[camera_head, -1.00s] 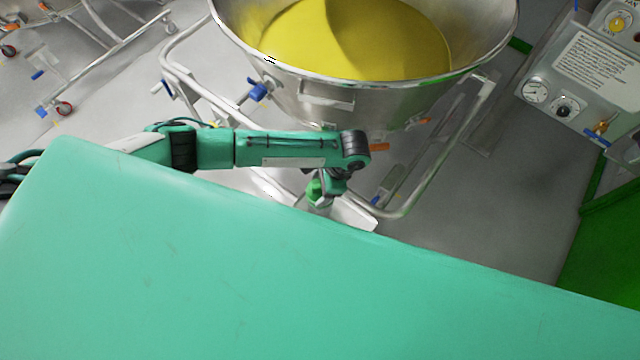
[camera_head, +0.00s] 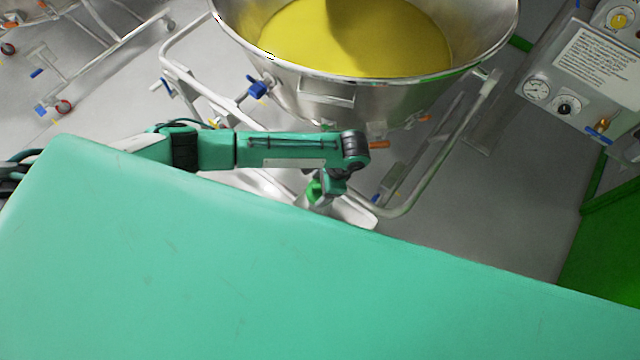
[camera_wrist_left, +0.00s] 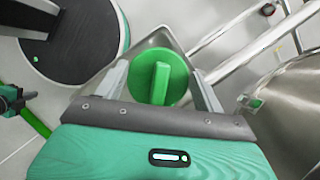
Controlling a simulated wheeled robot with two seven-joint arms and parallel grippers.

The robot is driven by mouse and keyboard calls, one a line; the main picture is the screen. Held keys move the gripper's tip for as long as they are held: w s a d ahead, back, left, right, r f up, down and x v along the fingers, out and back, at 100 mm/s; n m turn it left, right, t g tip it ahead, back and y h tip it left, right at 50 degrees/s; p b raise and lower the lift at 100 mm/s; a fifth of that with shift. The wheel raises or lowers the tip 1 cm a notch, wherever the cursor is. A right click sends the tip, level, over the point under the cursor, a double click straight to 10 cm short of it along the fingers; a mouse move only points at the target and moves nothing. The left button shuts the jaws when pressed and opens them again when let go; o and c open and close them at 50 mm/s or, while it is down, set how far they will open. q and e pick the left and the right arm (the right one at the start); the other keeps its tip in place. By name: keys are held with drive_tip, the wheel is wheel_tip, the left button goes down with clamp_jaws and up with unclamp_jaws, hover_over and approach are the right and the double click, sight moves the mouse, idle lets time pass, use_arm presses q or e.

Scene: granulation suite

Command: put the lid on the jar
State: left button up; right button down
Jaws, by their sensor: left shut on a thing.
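My left gripper (camera_head: 326,194) hangs below the left arm's end in the head view, just past the edge of my large green body panel. In the left wrist view, my left gripper (camera_wrist_left: 163,88) is shut on a round green lid (camera_wrist_left: 178,78) with a raised bar across its top. The lid (camera_head: 314,190) shows only as a small green patch in the head view. A pale metal surface lies behind the lid; I cannot tell whether they touch. I cannot make out the jar in either view. My right gripper is not in view.
A large steel bowl (camera_head: 310,95) of yellow powder stands on a tubular wheeled frame (camera_head: 440,150) beyond my arm. A control panel (camera_head: 570,85) with gauges is at the right. Another wheeled frame (camera_head: 110,55) is at the upper left. Grey floor (camera_head: 500,215) is clear at the right.

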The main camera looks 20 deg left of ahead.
use_arm(q)
drive_tip(key=o, duration=1)
drive_tip(key=shift+b+v, duration=0.8)
drive_tip(key=shift+v, duration=6.1)
